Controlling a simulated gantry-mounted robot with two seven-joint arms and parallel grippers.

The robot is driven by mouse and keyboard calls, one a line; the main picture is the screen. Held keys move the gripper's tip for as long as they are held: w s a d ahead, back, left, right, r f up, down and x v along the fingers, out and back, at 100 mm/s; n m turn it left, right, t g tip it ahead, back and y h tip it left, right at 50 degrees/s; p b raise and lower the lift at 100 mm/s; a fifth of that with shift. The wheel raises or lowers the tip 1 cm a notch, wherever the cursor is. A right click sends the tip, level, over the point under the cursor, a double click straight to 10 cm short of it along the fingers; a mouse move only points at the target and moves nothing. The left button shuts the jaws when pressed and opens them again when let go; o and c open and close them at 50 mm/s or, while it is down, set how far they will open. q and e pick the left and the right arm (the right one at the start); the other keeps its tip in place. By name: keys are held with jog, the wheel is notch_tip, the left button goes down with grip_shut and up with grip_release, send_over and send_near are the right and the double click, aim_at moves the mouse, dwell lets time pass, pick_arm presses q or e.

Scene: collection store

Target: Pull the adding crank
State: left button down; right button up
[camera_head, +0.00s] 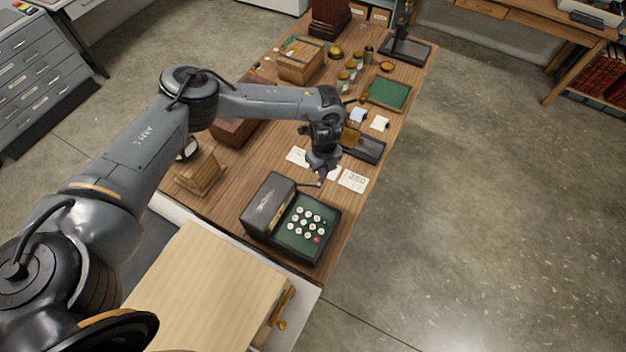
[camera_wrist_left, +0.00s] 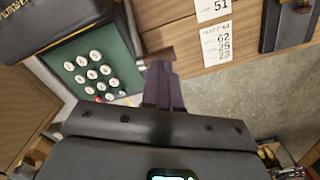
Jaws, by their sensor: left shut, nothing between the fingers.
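The adding machine (camera_head: 268,203) is a dark box with a green key panel (camera_head: 305,225) of white round keys and one red key. It sits near the close end of the wooden table. Its crank (camera_head: 308,184) shows as a thin arm at the machine's far side. My left gripper (camera_head: 321,180) is beside the crank's end, pointing down. In the left wrist view the shut fingers (camera_wrist_left: 160,68) reach up to the dark brownish crank handle (camera_wrist_left: 157,56) and partly hide it. I cannot tell whether they touch. My right gripper is not in view.
White number cards (camera_head: 353,180) lie just beyond the machine. A dark tray (camera_head: 362,146) is farther back. A small wooden box (camera_head: 199,173) stands to the left. A pale wooden board (camera_head: 205,295) is in front. Jars and a green-topped tray (camera_head: 388,93) stand farther off.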

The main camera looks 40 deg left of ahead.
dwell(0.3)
pick_arm(q)
jog(key=shift+f, duration=0.45)
jog(key=shift+f+b, duration=0.6)
jog(key=shift+f, duration=0.15)
jog(key=shift+w+d+f+b, duration=0.1)
jog(key=shift+d+f+b, duration=0.2)
jog(key=shift+f+b, duration=0.25)
jog(key=shift+w+d+f+b, duration=0.1)
jog(key=shift+d+f+b, duration=0.25)
jog(key=shift+f, duration=0.3)
